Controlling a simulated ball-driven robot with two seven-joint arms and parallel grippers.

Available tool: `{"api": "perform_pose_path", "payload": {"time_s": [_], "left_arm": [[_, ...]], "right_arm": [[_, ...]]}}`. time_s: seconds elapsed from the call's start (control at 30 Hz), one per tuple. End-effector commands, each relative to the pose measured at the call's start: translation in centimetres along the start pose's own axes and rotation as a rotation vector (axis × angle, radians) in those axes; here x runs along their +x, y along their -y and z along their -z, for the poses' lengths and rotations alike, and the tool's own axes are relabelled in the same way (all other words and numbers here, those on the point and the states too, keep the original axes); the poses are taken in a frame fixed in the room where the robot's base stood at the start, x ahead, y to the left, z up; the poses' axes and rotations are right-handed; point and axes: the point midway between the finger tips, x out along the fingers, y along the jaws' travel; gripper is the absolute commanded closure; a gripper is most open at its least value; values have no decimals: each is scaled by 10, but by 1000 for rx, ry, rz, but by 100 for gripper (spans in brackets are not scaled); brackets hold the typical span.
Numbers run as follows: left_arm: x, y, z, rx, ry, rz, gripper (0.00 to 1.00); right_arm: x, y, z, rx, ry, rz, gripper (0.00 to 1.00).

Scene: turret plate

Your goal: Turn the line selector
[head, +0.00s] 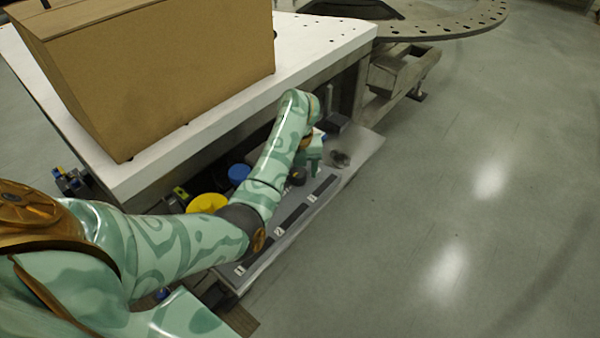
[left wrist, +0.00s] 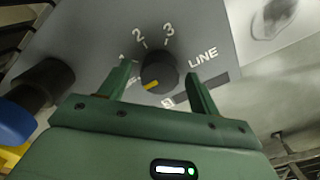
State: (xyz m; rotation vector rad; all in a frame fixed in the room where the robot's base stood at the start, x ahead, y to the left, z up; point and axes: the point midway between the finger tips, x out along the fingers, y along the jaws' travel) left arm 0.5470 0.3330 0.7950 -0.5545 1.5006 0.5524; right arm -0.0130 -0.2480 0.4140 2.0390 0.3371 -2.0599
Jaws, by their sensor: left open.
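The line selector (left wrist: 160,70) is a round dark knob with a yellow mark on a grey panel (left wrist: 88,22). The labels 1, 2, 3 and LINE are printed around it. The yellow mark points down and slightly left in the left wrist view, between the 1 and a partly hidden label at the bottom. My left gripper (left wrist: 158,74) is open, with one finger on each side of the knob. Contact cannot be told. In the head view my left gripper (head: 312,158) is over the panel's far part, partly hidden by my arm. My right gripper is not in view.
A cardboard box (head: 170,75) stands on the white table (head: 335,35) beside the panel. A blue knob (head: 238,174) and a yellow round part (head: 206,203) are near my arm; a blue-capped part (left wrist: 14,122) is left of the gripper. The floor at right is clear.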

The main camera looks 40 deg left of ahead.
Motion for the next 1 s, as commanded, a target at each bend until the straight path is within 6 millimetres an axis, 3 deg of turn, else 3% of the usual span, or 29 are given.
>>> {"api": "perform_pose_path", "payload": {"time_s": [0.27,0.4,0.43,0.77,1.0], "left_arm": [[0,0,0,0,1,0,37],[0,0,0,0,1,0,76],[0,0,0,0,1,0,82],[-1,0,0,30,1,1,82],[-3,0,1,153,0,1,82]], "right_arm": [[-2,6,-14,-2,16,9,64],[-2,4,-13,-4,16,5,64],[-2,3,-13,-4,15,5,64],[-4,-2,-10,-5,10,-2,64],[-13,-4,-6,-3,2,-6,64]]}}
